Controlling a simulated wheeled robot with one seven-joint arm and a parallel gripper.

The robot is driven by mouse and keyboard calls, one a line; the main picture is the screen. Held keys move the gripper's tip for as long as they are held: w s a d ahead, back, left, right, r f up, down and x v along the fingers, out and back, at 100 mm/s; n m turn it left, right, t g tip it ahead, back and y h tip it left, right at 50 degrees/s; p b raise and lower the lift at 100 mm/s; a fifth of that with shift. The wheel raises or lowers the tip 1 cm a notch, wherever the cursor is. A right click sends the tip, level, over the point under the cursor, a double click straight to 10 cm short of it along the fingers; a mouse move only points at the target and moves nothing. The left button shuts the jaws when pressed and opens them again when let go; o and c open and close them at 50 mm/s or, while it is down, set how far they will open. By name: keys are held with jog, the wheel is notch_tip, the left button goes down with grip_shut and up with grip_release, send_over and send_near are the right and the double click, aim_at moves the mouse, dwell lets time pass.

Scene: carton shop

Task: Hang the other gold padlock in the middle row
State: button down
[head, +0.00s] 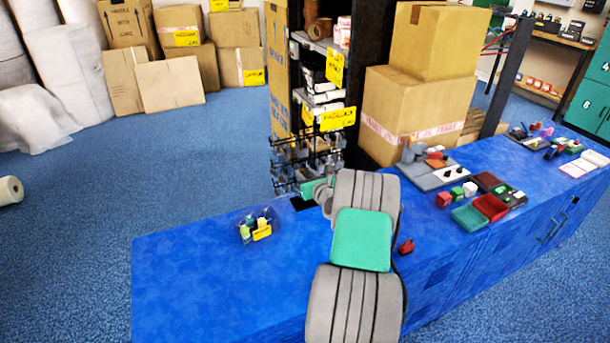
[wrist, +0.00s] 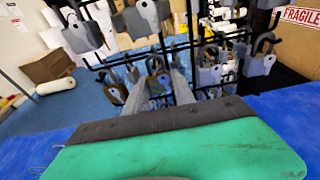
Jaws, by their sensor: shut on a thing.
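The display rack (head: 305,165), a black wire frame with several rows of hooks, stands at the back edge of the blue counter. In the head view my arm hides the fingertips and part of the rack.
A red object (head: 405,246) lies to the right. Trays and small boxes (head: 480,208) fill the right side. The counter's left front is clear.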

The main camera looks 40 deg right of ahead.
jog(key=c, duration=1)
grip_release()
jog(key=shift+o, duration=0.2)
jog(key=shift+s, duration=0.1)
jog(key=v, duration=0.8)
jog(key=w+a+r+n+g+y, duration=0.1)
jog(key=w+a+r+n+y, duration=0.1)
jog(key=a+n, duration=0.5)
jog(key=w+a+r+n+g+y, duration=0.25)
jog(key=a+n, duration=0.25)
jog(key=a, duration=0.3)
jog(key=s+a+r+n+g+y+p, duration=0.1)
jog(key=s+a+n, duration=0.1)
jog(key=a+n, duration=0.4)
jog(key=s+a+r+n+g, duration=0.15)
jog(key=a+n, duration=0.25)
jog(key=a, duration=0.4)
jog(key=s+a+n+g, duration=0.2)
jog(key=s+a+n, duration=0.1)
jog(key=s+n, duration=0.3)
jog(key=s+a+n+g, duration=0.2)
jog(key=s+a+n, duration=0.2)
jog(key=s, duration=0.4)
jog(key=s+a+r+n+g+p, duration=0.1)
jog(key=s+a+n+g, duration=0.1)
jog(key=s+a+n, duration=0.2)
jog(key=s+n+h, duration=0.1)
jog(key=s+n, duration=0.2)
jog(key=shift+s+a+n, duration=0.15)
jog(key=shift+s+n, duration=0.15)
